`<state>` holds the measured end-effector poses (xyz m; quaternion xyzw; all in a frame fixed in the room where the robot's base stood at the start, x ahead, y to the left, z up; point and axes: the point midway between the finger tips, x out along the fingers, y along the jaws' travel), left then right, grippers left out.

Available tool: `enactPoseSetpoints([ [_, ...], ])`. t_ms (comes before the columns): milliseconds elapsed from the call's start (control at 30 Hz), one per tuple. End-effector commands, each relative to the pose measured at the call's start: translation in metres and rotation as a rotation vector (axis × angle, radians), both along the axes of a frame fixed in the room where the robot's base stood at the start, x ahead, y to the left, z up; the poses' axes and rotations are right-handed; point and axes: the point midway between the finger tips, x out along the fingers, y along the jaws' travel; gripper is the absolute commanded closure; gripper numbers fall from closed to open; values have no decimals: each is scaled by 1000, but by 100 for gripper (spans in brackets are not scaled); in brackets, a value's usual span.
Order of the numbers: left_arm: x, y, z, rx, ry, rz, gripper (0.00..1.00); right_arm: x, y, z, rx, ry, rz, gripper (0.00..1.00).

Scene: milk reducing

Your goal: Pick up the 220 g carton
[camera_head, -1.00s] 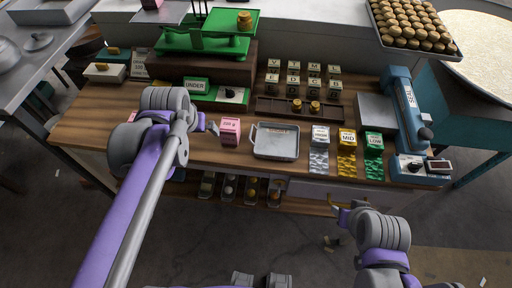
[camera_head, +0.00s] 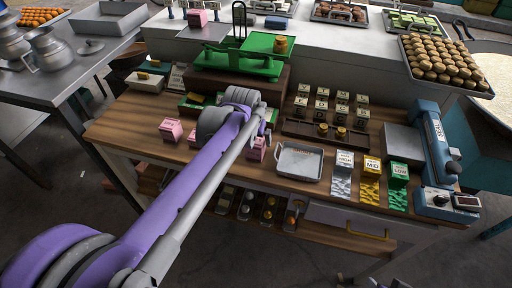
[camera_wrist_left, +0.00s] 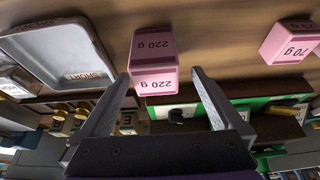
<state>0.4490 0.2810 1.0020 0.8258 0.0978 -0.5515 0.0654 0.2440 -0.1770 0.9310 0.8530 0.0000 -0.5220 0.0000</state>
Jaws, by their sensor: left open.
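The 220 g carton (camera_wrist_left: 153,60) is a pink box with its label on two faces. In the head view it is the pink box (camera_head: 257,149) just left of the metal tray, partly covered by my left arm. My left gripper (camera_wrist_left: 160,76) is open and empty, with its fingers on either side of the carton's line in the wrist view. I cannot tell whether the carton is fully between them. In the head view the left gripper (camera_head: 264,131) is largely hidden by its own wrist. My right gripper is not clearly visible.
Another pink carton (camera_wrist_left: 290,40) and a pink box at left (camera_head: 171,129) stand on the wooden table. A metal tray (camera_head: 299,161) lies right of the 220 g carton. A green scale (camera_head: 240,62) and a green UNDER box (camera_wrist_left: 265,104) are behind.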

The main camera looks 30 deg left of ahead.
Motion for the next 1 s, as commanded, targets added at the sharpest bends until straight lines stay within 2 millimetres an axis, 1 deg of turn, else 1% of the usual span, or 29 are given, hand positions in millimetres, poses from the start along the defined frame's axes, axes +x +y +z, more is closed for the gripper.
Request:
enactPoseSetpoints([
  [200, 13, -2, -31, 0, 0, 1, 0, 0, 0, 0, 0, 0, 0, 50],
  [300, 16, -1, -40, 0, 0, 1, 0, 0, 0, -1, 0, 1, 0, 50],
  [400, 18, 0, -44, 0, 0, 0, 0, 0, 0, -1, 0, 1, 0, 50],
  [567, 18, -1, -44, 0, 0, 0, 0, 0, 0, -1, 0, 1, 0, 50],
  [600, 18, -1, -44, 0, 0, 0, 2, 0, 0, -1, 0, 1, 0, 50],
  [667, 18, -1, -44, 0, 0, 0, 13, 0, 0, -1, 0, 1, 0, 50],
  [800, 17, -1, -43, 0, 0, 0, 38, 0, 0, -1, 0, 1, 0, 50],
  [867, 17, -1, -43, 0, 0, 0, 49, 0, 0, -1, 0, 1, 0, 50],
  [900, 18, -1, -43, 0, 0, 0, 56, 0, 0, -1, 0, 1, 0, 50],
  [967, 17, -1, -43, 0, 0, 0, 67, 0, 0, -1, 0, 1, 0, 50],
  [1000, 17, -1, -43, 0, 0, 0, 74, 0, 0, -1, 0, 1, 0, 50],
])
